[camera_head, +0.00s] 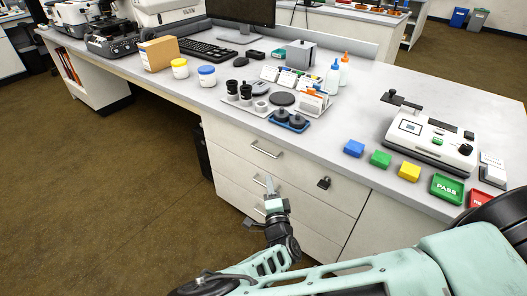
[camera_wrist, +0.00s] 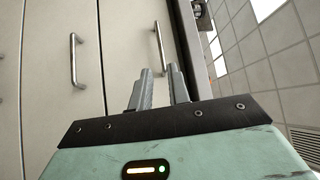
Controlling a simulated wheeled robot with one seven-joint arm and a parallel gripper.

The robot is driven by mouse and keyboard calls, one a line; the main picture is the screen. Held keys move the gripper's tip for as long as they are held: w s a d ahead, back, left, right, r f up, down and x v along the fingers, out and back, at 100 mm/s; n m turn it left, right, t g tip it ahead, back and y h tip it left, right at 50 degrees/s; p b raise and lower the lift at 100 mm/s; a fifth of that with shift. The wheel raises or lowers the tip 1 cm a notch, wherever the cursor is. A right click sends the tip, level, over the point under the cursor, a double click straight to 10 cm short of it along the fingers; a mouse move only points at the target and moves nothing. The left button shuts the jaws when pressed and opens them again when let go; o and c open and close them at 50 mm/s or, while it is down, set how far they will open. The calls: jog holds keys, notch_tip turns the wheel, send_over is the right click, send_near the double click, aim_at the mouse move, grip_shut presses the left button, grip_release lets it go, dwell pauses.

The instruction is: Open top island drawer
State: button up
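The top island drawer (camera_head: 300,166) is a white front just under the counter and looks shut. Its silver bar handle (camera_head: 265,149) also shows upright in the turned wrist view (camera_wrist: 159,45). My gripper (camera_head: 270,182) is in front of the drawers, lower in the head view than the top handle. In the wrist view my gripper's fingers (camera_wrist: 160,70) are apart with nothing between them. The top handle's near end shows just beyond the fingertips; I cannot tell the depth gap. A lower drawer's handle (camera_wrist: 75,60) is left of the fingers.
A black lock-like piece (camera_head: 324,183) is on the drawer front, right of the handle. The grey countertop (camera_head: 345,118) holds bottles, a tray of dark parts, coloured blocks and a white instrument (camera_head: 432,135). Brown floor (camera_head: 130,190) left of the drawers is open.

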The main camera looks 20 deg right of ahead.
aim_at(263, 152)
jog(key=w, duration=0.4)
jog(key=w+d+r, duration=0.1)
jog(key=w, duration=0.4)
jog(key=w+d+r, duration=0.1)
jog(key=w, duration=0.4)
grip_shut()
